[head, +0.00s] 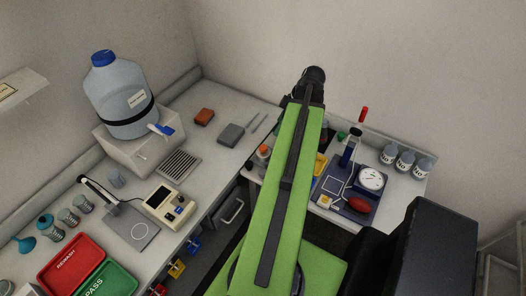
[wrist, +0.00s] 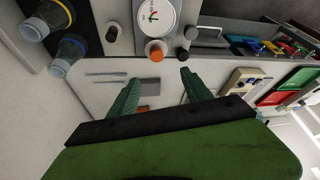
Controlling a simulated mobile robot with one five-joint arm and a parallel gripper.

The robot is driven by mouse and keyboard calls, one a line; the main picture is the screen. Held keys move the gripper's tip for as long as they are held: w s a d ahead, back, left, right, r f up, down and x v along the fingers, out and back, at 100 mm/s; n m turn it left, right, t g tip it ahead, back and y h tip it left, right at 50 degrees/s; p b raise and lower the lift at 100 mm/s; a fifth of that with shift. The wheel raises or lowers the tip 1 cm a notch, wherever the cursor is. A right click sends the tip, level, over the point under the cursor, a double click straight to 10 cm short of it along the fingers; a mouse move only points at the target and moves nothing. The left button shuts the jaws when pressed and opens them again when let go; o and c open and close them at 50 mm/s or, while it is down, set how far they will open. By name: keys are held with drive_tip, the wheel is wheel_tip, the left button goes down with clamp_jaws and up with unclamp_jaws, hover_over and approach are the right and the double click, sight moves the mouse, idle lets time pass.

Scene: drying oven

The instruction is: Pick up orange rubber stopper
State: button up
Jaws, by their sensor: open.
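A small round orange piece (wrist: 155,50), which looks like the orange rubber stopper, shows in the wrist view at the near edge of a pale surface, below a white dial. My gripper (wrist: 159,78) is open and empty, with its two green fingers spread. The orange piece lies beyond the fingertips, roughly in line with the gap, and is apart from them. In the head view an orange top (head: 265,149) shows just left of my green arm, probably the same piece. My arm hides part of that counter, and the fingers cannot be made out there.
A grey block (head: 231,134) and a brown-orange block (head: 204,116) lie on the left counter. Grey bottles (head: 405,161) and a blue tray (head: 345,199) stand on the right counter.

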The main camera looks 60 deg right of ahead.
drive_tip(key=b, duration=1)
hover_over(264, 147)
drive_tip(key=s, duration=0.3)
drive_tip(key=f, duration=1)
drive_tip(key=shift+w+f, duration=0.2)
drive_tip(key=shift+f, duration=0.1)
drive_tip(key=shift+w+f, duration=0.15)
drive_tip(key=shift+w, duration=0.1)
drive_tip(key=b+x, duration=0.5)
drive_tip(key=shift+w+d+f, duration=0.1)
drive_tip(key=shift+d+f, duration=0.05)
drive_tip(key=shift+d, duration=0.15)
clamp_jaws()
